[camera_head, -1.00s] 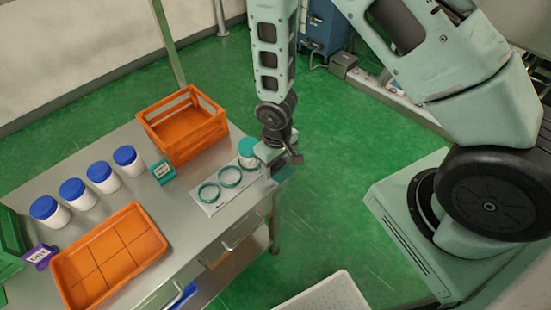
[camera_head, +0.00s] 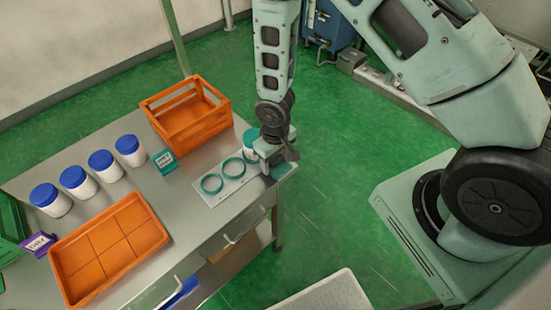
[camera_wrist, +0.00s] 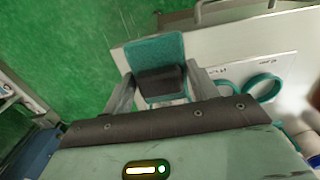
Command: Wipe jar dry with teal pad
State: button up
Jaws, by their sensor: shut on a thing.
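My gripper (camera_wrist: 160,92) is shut on the dark grip of the teal pad (camera_wrist: 157,50). In the wrist view the pad is held between both fingers, over the table's end. In the head view my gripper (camera_head: 270,158) is at the table's right end, beside a round teal-topped thing (camera_head: 250,138) that it partly hides; I cannot tell if they touch. White jars with blue lids, one of them here (camera_head: 130,150), stand in a row at the left. I cannot tell which jar is wet.
A white mat (camera_head: 203,194) bears two teal rings (camera_head: 212,184). An orange crate (camera_head: 188,115) stands behind it and a teal labelled box (camera_head: 165,161) to its left. An orange tray (camera_head: 108,245) and a purple box (camera_head: 38,243) are front left. Green floor is clear beyond the table's right end.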

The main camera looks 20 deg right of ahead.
jog(key=shift+w+a, duration=0.15)
jog(key=shift+w, duration=0.35)
dwell(0.6)
jog(key=shift+w+d, duration=0.2)
jog(key=shift+d, duration=0.35)
jog(key=shift+w+d, duration=0.15)
jog(key=shift+d, duration=0.35)
jog(key=shift+a, duration=0.15)
jog(key=shift+s+a+b, duration=0.1)
jog(key=shift+s+a, duration=0.1)
jog(key=shift+a, duration=0.45)
jog(key=shift+s+a+b, duration=0.15)
jog(key=shift+s+a, duration=0.1)
jog(key=shift+a, duration=0.45)
jog(key=shift+s+a+b, duration=0.1)
jog(key=shift+s+a, duration=0.1)
jog(key=shift+a, duration=0.45)
jog(key=shift+d, duration=0.1)
jog(key=shift+w+d, duration=0.25)
jog(key=shift+d, duration=0.45)
jog(key=shift+w+d, duration=0.3)
jog(key=shift+d, duration=0.35)
jog(key=shift+w+d, duration=0.25)
jog(key=shift+d, duration=0.45)
